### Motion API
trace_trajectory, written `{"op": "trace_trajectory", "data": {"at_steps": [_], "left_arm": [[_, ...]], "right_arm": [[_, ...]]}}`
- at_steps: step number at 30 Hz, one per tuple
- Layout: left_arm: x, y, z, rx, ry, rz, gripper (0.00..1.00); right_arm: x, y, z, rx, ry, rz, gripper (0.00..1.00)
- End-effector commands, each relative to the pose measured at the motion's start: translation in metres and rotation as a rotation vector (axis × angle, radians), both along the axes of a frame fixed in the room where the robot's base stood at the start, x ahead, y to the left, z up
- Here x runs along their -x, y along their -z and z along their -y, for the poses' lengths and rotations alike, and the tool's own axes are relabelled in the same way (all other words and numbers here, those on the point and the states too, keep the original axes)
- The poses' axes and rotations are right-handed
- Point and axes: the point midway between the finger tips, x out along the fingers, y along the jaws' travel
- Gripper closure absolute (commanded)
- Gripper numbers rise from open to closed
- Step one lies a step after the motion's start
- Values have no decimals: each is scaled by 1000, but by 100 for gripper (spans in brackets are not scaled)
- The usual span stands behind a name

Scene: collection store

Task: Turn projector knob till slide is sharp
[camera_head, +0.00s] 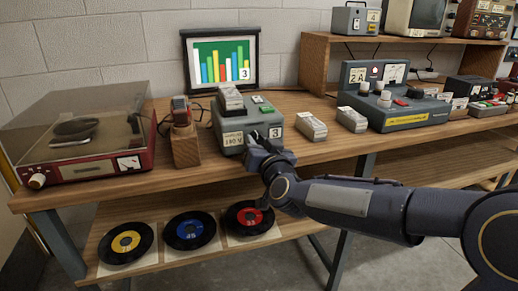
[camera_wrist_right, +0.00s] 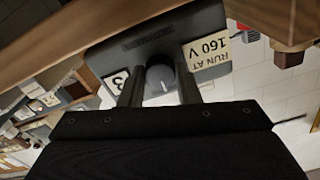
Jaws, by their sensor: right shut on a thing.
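The projector (camera_head: 231,112) is a grey box on the bench with a "3" label and a "RUN AT 160 V" label. It also shows in the right wrist view (camera_wrist_right: 148,48). Its round grey knob (camera_wrist_right: 160,78) has a white pointer line and sits on the front between the two labels. My right gripper (camera_head: 262,143) is at the projector's front, shut on the knob, one finger at each side in the wrist view. In the head view the gripper hides the knob. The screen (camera_head: 219,62) behind shows a coloured bar chart marked 3, whose bars look clear-edged. My left gripper is out of view.
A record player (camera_head: 85,135) and a wooden block stand (camera_head: 184,145) are to the left. Two small white-and-grey boxes (camera_head: 311,126) (camera_head: 352,119) and a grey console (camera_head: 412,115) are to the right. Records (camera_head: 190,230) lie on the lower shelf.

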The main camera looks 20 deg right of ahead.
Motion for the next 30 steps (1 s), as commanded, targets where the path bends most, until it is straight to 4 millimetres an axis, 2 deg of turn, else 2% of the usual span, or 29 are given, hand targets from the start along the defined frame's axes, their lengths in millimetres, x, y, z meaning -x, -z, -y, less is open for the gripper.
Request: {"op": "trace_trajectory", "data": {"at_steps": [3, 10, 11, 15, 25, 30], "left_arm": [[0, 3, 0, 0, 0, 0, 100], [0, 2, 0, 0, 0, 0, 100], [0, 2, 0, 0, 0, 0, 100], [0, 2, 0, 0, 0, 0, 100], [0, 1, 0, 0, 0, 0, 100], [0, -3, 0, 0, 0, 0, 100]], "right_arm": [[0, 0, 0, -52, 0, -2, 93], [0, 0, 0, -51, 0, -3, 93], [0, 0, 0, -51, 0, -3, 66], [0, 0, 0, -50, 0, -3, 49], [4, -1, 0, -49, 0, -3, 49], [27, -2, 1, -49, -1, -1, 49]]}}
